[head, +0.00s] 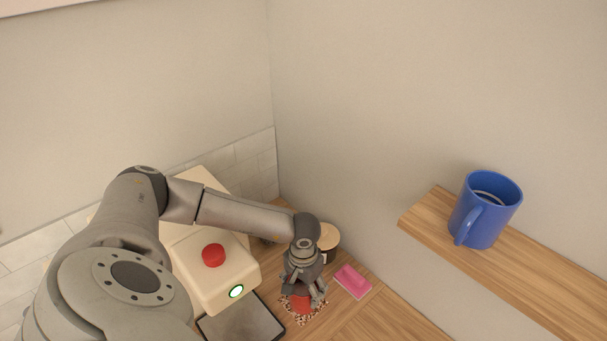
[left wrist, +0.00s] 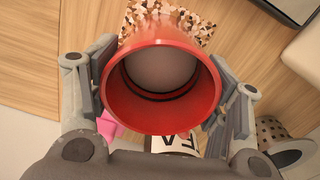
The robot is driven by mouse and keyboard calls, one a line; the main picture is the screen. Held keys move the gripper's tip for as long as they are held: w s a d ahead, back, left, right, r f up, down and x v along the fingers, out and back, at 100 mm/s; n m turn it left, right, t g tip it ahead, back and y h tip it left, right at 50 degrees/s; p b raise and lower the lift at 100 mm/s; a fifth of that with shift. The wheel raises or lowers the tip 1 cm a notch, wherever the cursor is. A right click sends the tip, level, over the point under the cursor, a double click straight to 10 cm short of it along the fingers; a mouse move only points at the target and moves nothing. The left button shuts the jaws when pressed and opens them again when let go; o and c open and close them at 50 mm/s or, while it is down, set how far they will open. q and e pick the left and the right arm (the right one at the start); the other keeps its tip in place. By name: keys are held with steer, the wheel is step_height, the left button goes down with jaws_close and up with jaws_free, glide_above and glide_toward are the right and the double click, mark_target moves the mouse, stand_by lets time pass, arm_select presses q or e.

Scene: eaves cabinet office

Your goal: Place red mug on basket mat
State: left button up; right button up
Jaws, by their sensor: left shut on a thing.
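The red mug (head: 302,304) is largely hidden by my left gripper (head: 304,291) in the head view. In the left wrist view the red mug (left wrist: 163,75) shows its open rim and pale inside, between the two fingers of my left gripper (left wrist: 165,100). The gripper is shut on the mug. The speckled brown and white mat (head: 319,312) lies on the wooden counter under the mug; part of it also shows beyond the mug in the left wrist view (left wrist: 197,27). I cannot tell whether the mug touches the mat. My right gripper is not in view.
A cream machine (head: 185,265) with a red knob and dark tray (head: 240,322) stands left of the mat. A pink object (head: 353,281) and a jar with a wooden lid (head: 328,239) are close by. A blue mug (head: 486,209) stands on a wooden shelf (head: 545,276) at right.

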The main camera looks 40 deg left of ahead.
arm_select(q)
steer(key=shift+f, duration=0.1)
steer(key=o, duration=1.3)
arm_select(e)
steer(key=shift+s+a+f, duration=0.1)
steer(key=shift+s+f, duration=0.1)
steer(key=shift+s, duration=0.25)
arm_select(q)
steer(key=shift+o, duration=0.2)
